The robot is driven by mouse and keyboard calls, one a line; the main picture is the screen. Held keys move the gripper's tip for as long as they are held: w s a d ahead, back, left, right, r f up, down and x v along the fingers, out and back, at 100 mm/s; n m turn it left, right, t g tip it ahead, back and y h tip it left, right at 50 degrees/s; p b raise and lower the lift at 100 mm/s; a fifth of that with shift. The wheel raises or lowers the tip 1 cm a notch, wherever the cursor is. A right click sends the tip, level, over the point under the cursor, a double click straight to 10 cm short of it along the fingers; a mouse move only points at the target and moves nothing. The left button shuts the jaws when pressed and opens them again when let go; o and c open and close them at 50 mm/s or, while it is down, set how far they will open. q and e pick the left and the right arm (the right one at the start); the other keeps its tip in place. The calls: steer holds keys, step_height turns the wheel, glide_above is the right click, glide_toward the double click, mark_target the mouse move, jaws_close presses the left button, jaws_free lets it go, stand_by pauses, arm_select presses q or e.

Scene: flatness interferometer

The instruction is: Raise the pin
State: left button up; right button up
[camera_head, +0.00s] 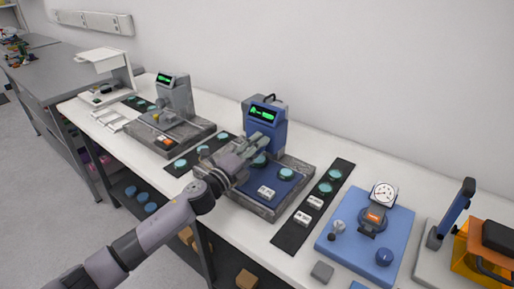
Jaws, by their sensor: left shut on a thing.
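A blue instrument (279,134) with a lit green display stands at the back of a dark grey stone base (261,207). My left gripper (262,143) reaches in over the base from the left, its fingertips close to the front of the blue instrument. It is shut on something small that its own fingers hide. I cannot make out the pin as a separate part, nor tell whether it is what I hold. Teal discs (286,174) and a white labelled block (266,193) sit on the base's blue top. My right gripper is not in view.
A grey instrument (174,97) on a similar base stands to the left. Dark strips with teal discs (325,187) and white blocks lie on the white bench. A blue plate (349,250) with a dial gauge (383,194) is to the right, beside an orange-and-black device (490,247).

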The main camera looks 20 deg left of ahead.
arm_select(q)
steer(key=o, duration=1.2)
steer(key=shift+c, duration=0.2)
steer(key=v, duration=1.2)
